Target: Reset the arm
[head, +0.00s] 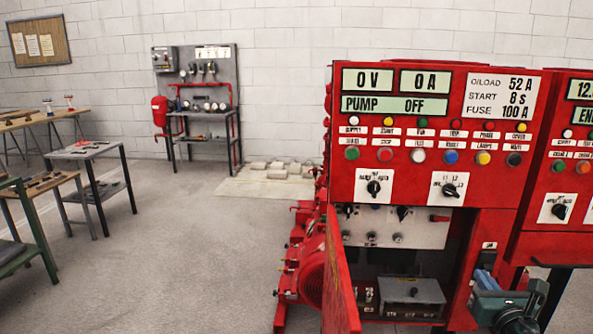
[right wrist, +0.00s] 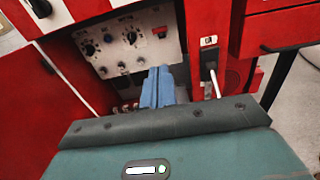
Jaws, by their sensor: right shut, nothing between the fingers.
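My right gripper (head: 485,279) is low at the right in the head view, in front of the lower part of the red pump control cabinet (head: 345,150). Its blue fingers (right wrist: 158,88) are together in the right wrist view, with nothing between them. They point toward the open lower compartment. To their right in that view is a black switch plate with a pale lever (right wrist: 213,82); the fingers look apart from it. My left gripper is in neither view.
The cabinet's red door (head: 340,275) stands open at the compartment's left. Inside are a grey knob panel (head: 395,228) and a grey box (head: 412,296). A second red cabinet (head: 560,180) stands at right. Tables (head: 85,150) are at left; the floor (head: 180,260) between is clear.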

